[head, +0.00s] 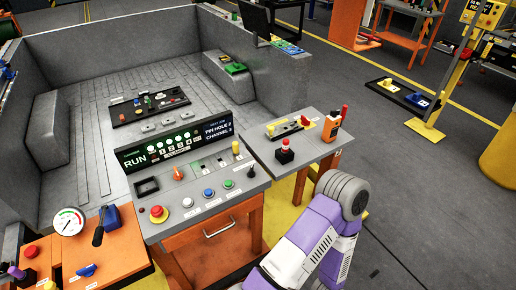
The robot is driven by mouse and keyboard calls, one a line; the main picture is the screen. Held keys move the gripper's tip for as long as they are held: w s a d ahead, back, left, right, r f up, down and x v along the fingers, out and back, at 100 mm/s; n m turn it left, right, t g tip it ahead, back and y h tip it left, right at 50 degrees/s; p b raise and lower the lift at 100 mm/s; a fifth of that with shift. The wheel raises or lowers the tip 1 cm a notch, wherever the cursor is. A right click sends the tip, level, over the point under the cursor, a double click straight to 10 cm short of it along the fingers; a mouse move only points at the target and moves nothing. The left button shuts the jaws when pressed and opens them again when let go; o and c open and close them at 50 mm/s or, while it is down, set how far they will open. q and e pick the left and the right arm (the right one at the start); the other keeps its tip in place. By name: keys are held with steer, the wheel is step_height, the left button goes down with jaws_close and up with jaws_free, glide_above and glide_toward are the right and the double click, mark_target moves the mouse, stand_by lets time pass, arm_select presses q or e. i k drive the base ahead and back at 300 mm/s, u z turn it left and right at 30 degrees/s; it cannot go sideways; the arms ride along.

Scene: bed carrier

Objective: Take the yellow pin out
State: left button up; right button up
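A small yellow pin (236,148) stands upright at the right end of the grey control console (206,207), beside the display. My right arm, purple and white with a grey joint, comes in from the bottom right, in front of the side table. No fingers of my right gripper can be seen. My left arm and gripper are out of view. The pin stands apart from my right arm, with nothing gripping it.
The console has a red button (158,212), several other buttons and a black lever (251,172). A side table (312,151) holds a red-topped button (285,148) and an orange device (331,127).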

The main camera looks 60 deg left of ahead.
mark_target(236, 153)
steer(key=i, duration=1.15)
steer(key=u, duration=1.75)
